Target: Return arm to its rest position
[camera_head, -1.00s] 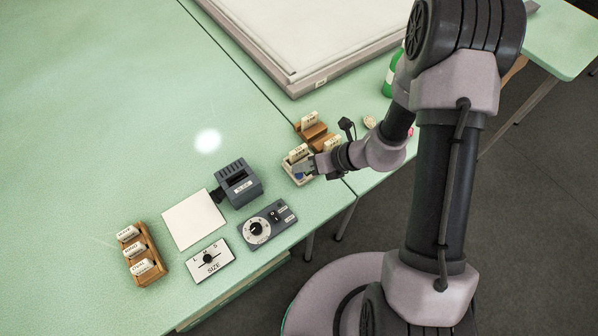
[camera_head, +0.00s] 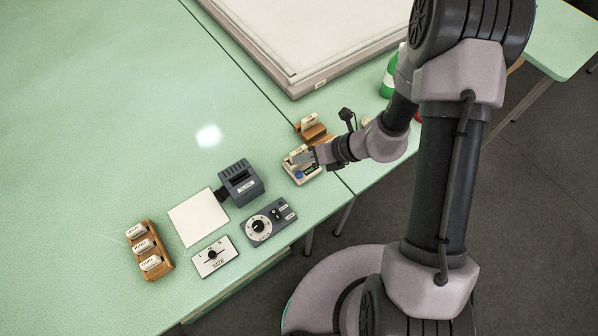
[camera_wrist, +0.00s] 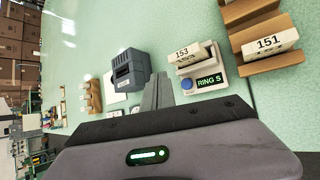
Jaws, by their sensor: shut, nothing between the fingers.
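My gripper (camera_head: 312,156) is at the end of my arm, above the table's near edge in the head view. It is shut and empty. It hovers close to a small white device with a blue button (camera_head: 299,175), partly covering it. In the wrist view the shut fingers (camera_wrist: 158,92) point toward the table. Beside them to the right is the device, with a blue button (camera_wrist: 186,85), a "RING 5" label (camera_wrist: 210,79) and a block marked 153 (camera_wrist: 188,55). I cannot tell whether the fingers touch the device.
A wooden rack (camera_head: 315,131) with a numbered block stands just behind. A dark grey box (camera_head: 241,183), white square sheet (camera_head: 198,217), dial panel (camera_head: 268,222), SIZE panel (camera_head: 214,257) and wooden rack of labelled blocks (camera_head: 161,271) lie left. A large framed panel (camera_head: 300,88) lies behind.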

